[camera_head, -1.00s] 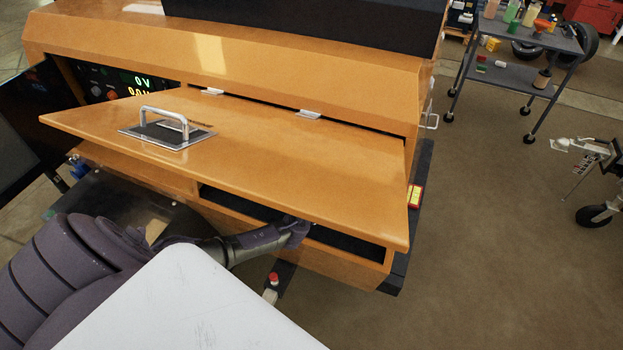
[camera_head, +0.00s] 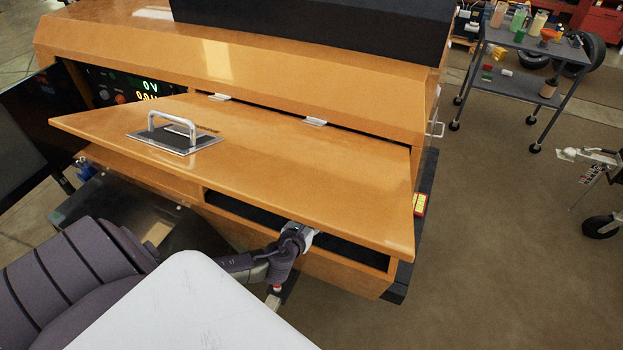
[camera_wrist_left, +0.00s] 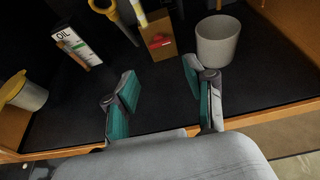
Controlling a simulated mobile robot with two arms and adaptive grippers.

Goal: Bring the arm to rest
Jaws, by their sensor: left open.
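My left arm comes in from the left in the head view and reaches to the front opening below the raised orange lid (camera_head: 300,165). My left gripper (camera_head: 300,238) is just under the lid's lower edge; its fingers are largely hidden there. In the left wrist view the left gripper (camera_wrist_left: 165,100) is open, with two green-padded fingers spread apart and nothing between them. The fingers are over the black floor (camera_wrist_left: 165,118) of the compartment, near its orange front rim (camera_wrist_left: 60,152). My right gripper is not in view.
Inside the compartment are a white cup (camera_wrist_left: 218,42), a brown box (camera_wrist_left: 160,35), an OIL container (camera_wrist_left: 80,45), a yellow-handled tool (camera_wrist_left: 115,18) and a yellow-topped pot (camera_wrist_left: 22,92). A wheeled cart (camera_head: 530,62) stands at the back right.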

